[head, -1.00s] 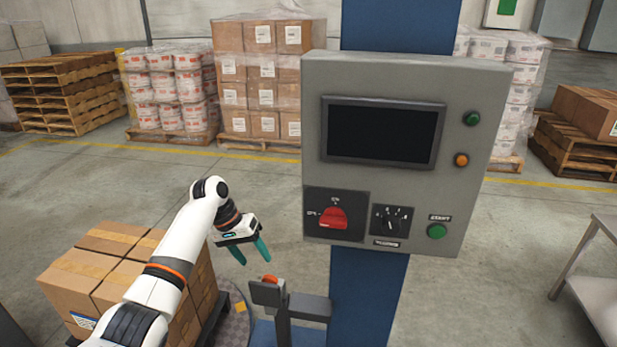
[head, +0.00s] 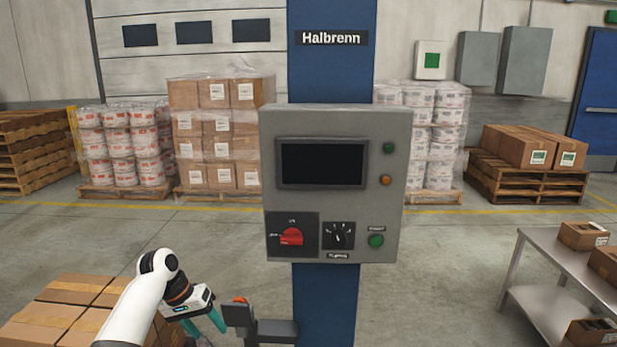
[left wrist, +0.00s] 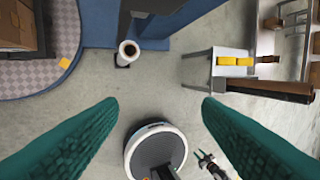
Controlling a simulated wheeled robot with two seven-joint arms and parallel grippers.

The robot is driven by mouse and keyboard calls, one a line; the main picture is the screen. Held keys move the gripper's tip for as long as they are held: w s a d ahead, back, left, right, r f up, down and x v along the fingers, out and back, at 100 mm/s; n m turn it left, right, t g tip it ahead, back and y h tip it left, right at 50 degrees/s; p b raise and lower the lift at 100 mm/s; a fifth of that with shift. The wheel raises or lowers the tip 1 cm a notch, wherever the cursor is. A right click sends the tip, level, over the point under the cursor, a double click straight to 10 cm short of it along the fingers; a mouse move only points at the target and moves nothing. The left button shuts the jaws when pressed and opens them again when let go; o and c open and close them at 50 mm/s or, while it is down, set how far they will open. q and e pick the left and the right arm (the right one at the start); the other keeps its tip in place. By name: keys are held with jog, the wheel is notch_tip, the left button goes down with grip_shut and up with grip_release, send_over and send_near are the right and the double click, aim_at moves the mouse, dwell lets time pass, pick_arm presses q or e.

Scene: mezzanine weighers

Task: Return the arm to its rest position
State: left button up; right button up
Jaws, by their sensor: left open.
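My left arm comes in at the lower left of the head view. Its gripper (head: 205,326) points down beside the dark bracket of the blue column, with green fingers partly cut off by the lower edge. In the left wrist view the two green fingers (left wrist: 160,125) are wide apart with nothing between them but floor and, farther down, my round base. The grey control box (head: 335,185) on the column has a dark screen, a red rotary switch (head: 291,237), a black selector knob (head: 338,236) and a green button (head: 376,240). My left gripper is apart from the box. My right gripper is not seen in the head view.
A stack of cartons (head: 60,310) stands close to my left arm. The bracket (head: 238,314) with an orange-red top juts from the column (head: 325,290) near the gripper. A metal table (head: 545,262) with boxes is at the right. Floor between column and table is clear.

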pick_arm(q)
jog(key=s+f+n+y, duration=0.1)
jog(key=s+f, duration=0.2)
jog(key=f, duration=0.8)
jog(key=s+f+y, duration=0.1)
jog(key=s+f, duration=0.3)
jog(key=f, duration=0.7)
jog(key=s+a+f+y, duration=0.1)
jog(key=s+a+f, duration=0.1)
jog(key=s+f, duration=1.15)
jog(key=s+f+m, duration=0.1)
jog(key=s+f, duration=0.4)
jog(key=s, duration=0.7)
jog(key=s+d+f+m+y, duration=0.1)
jog(key=s+f, duration=0.4)
jog(key=s, duration=0.6)
jog(key=s+d+f+m, duration=0.1)
jog(key=s+f, duration=0.4)
jog(key=s, duration=0.7)
jog(key=shift+s+d+f, duration=0.15)
jog(key=shift+s+f, duration=0.05)
jog(key=shift+s, duration=0.1)
jog(key=shift+c, duration=0.6)
